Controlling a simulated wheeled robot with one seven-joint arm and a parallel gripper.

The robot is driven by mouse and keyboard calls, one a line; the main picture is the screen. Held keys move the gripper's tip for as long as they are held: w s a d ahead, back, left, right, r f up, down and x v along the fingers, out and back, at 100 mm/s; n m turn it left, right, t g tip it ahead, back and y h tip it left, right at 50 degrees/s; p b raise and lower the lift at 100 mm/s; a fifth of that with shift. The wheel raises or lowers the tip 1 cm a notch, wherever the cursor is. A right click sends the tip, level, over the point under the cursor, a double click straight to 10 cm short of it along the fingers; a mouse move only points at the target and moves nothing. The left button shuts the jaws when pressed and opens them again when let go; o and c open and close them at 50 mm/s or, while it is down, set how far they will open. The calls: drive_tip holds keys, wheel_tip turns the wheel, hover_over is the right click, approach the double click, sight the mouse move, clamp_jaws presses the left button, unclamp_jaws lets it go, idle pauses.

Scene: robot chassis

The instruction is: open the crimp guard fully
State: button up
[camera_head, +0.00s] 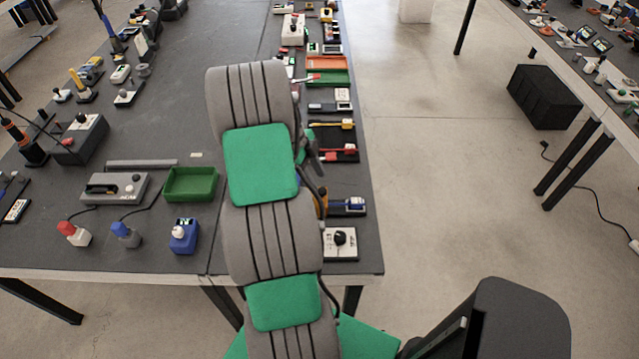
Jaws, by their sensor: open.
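I cannot pick out the crimp guard with certainty. A grey bench unit (131,188) with a dark recess and a handle-like piece lies on the left part of the table. A blue tool on a dark base (352,206) shows just right of my arm, partly covered by it. My arm rises through the middle of the view and hides much of the table behind it. Dark parts of my gripper (308,150) show at the arm's right edge, beside small red-tipped pieces. The gripper is open; its fingertips are mostly hidden, and I see nothing held.
On the dark table (190,100), a green tray (190,184), a red-capped button (68,232), a blue-capped button (124,234) and a blue device (184,235) stand left of my arm. A white box with a black knob (341,243) sits near the right front corner. The table's middle left is clear.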

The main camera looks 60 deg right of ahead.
sight(322, 190)
drive_tip(key=shift+p+x, duration=0.3)
drive_tip(key=shift+x, duration=1.5)
drive_tip(key=shift+w, duration=0.1)
clamp_jaws()
